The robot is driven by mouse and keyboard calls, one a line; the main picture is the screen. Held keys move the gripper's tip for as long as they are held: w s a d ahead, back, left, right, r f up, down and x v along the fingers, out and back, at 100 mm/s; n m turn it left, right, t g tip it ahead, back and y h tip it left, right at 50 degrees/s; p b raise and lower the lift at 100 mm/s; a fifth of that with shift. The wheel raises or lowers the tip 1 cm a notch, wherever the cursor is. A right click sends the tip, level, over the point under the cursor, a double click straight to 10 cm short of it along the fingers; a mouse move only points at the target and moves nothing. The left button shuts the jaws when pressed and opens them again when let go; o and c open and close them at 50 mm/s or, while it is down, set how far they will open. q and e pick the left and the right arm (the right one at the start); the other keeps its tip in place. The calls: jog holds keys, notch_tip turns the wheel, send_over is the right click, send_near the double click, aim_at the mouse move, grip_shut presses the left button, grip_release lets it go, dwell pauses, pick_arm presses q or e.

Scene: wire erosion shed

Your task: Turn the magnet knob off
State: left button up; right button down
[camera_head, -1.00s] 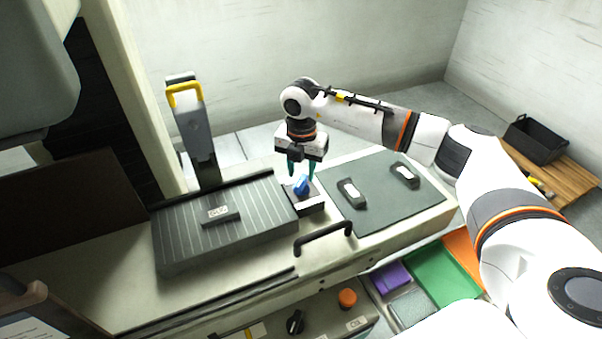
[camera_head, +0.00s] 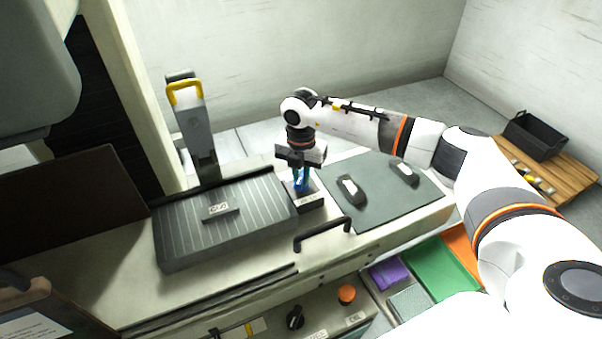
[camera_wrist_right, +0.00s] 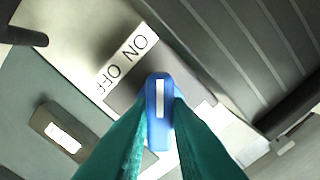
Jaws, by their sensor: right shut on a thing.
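The magnet knob is blue with a white stripe, and it stands on a small dark block at the right end of the ribbed magnetic plate (camera_head: 250,222). In the wrist view the knob (camera_wrist_right: 158,92) lies between the two teal fingers, its white stripe running nearly straight up the picture. A white label (camera_wrist_right: 127,60) beside it reads ON and OFF. My right gripper (camera_head: 302,182) points down over the knob and is shut on it; the fingers partly hide the knob in the head view. My left gripper is not in view.
A grey mat (camera_head: 385,195) with two dark blocks lies right of the knob. A black bar handle (camera_head: 323,234) stands at the front edge. A grey post with a yellow handle (camera_head: 186,93) rises behind the plate. Coloured trays (camera_head: 440,272) lie below at right.

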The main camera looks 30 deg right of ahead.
jog(key=n+b, duration=0.2)
jog(key=n, duration=0.1)
jog(key=shift+f, duration=0.15)
jog(key=n+b, duration=0.3)
jog(key=n, duration=0.2)
jog(key=shift+n+b, duration=0.3)
jog(key=n+b, duration=0.2)
jog(key=n, duration=0.3)
jog(key=shift+b, duration=0.4)
jog(key=shift+r+n+b, duration=0.2)
jog(key=shift+n+b, duration=0.55)
jog(key=shift+n, duration=1.35)
jog(key=c, duration=1.4)
grip_release()
jog(key=shift+o, duration=0.2)
